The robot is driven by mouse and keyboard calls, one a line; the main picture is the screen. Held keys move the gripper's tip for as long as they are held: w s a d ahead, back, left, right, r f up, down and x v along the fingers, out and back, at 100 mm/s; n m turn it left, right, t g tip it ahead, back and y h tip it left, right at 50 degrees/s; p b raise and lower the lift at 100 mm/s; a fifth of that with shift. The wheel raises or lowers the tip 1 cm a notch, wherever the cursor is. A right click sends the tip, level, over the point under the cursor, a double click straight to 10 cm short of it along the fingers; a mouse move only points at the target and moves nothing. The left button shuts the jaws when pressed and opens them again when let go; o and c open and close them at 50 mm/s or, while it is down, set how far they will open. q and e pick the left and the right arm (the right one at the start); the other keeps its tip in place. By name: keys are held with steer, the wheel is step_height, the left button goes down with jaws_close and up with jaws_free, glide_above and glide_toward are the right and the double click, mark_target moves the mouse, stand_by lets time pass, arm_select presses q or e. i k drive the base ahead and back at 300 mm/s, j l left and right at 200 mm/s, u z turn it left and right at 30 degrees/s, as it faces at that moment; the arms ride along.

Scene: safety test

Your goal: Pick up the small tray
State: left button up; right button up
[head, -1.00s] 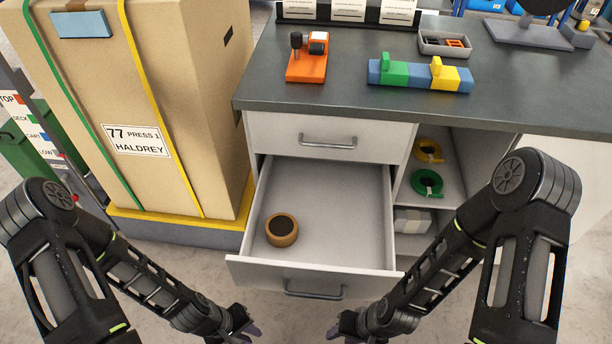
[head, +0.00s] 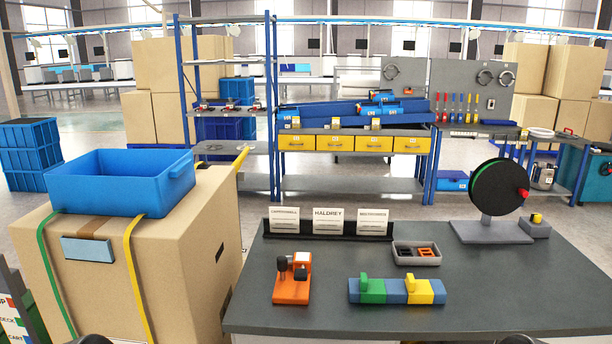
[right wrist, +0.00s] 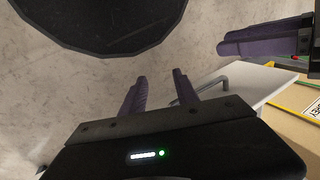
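The small tray (head: 417,261) is a grey, shallow tray on the dark worktop, right of centre in the head view. It holds black and orange pieces. Both grippers are out of the head view; only dark bits of my arms show at its bottom edge. In the right wrist view my right gripper (right wrist: 160,88) has two purple fingers apart with nothing between them. Purple fingers of my left gripper (right wrist: 262,38) show at the upper right of that view; their opening is unclear. Neither gripper is at the tray.
A card holder (head: 327,237) stands behind the tray to the left. An orange device (head: 291,287) and a blue, green and yellow block fixture (head: 396,291) lie in front. A black reel (head: 499,188) stands right. A tall carton (head: 187,262) with a blue bin (head: 120,190) is left.

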mark_target(416, 261)
steer(key=k+j+z, duration=0.1)
steer(key=k+j, duration=0.15)
steer(key=i+l+z, duration=0.1)
steer(key=l+z, duration=0.2)
steer(key=i+l+z, duration=0.2)
steer(key=l+z, duration=0.15)
steer(key=l, duration=0.15)
steer(key=i+l+z, duration=0.3)
steer(key=k+l, duration=0.1)
